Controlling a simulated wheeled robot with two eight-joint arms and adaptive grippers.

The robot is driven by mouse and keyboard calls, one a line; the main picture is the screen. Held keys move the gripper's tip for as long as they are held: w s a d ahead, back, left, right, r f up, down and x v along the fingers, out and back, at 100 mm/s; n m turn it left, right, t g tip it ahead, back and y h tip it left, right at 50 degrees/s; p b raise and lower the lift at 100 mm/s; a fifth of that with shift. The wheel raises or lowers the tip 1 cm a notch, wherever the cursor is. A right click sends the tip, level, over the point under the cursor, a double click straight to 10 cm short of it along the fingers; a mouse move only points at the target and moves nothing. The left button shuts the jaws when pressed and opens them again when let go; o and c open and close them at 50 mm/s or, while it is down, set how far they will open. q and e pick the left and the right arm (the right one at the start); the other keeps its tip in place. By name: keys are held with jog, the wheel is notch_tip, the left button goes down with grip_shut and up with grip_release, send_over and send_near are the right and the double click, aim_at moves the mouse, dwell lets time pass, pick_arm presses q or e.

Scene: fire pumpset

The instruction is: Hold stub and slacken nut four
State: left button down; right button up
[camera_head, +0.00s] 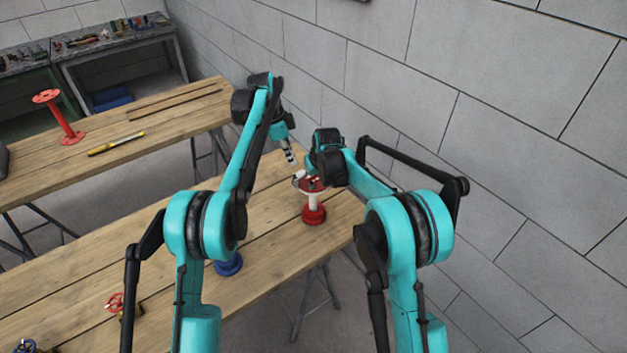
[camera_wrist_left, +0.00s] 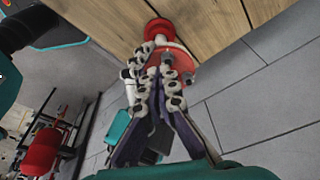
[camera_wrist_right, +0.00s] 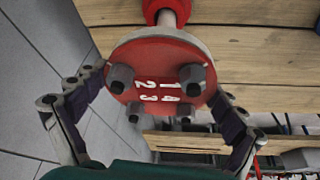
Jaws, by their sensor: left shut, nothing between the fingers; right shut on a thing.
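The stub (camera_head: 314,200), a pale pipe with red flanges, stands upright on the near wooden table. In the right wrist view its numbered flange (camera_wrist_right: 155,60) faces the camera, with several dark nuts (camera_wrist_right: 192,78) around white numerals. I cannot tell for sure which nut is four. My right gripper (camera_wrist_right: 155,105) is shut on this flange, one finger at each side. My left gripper (camera_head: 291,158) is shut and empty, just above and left of the flange in the head view. In the left wrist view its fingers (camera_wrist_left: 158,62) are together in front of the red flange (camera_wrist_left: 182,68).
A grey block wall (camera_head: 390,80) runs close behind the near table (camera_head: 180,265). A blue flanged part (camera_head: 229,265) and a red handwheel (camera_head: 115,302) sit on that table. The far table holds a red spool (camera_head: 60,115) and a yellow bar (camera_head: 116,144).

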pick_arm(q)
notch_tip(320, 180, down, 6)
jog(key=w+y, duration=0.1)
jog(key=y, duration=0.1)
jog(key=shift+w+d+y, duration=0.15)
jog(key=shift+w+y, duration=0.25)
dwell(0.7)
jog(key=shift+s+d, duration=0.1)
jog(key=shift+d, duration=0.45)
dwell(0.7)
jog(key=shift+s+d, duration=0.2)
jog(key=shift+s, duration=0.3)
dwell(0.3)
jog(key=shift+a, duration=0.15)
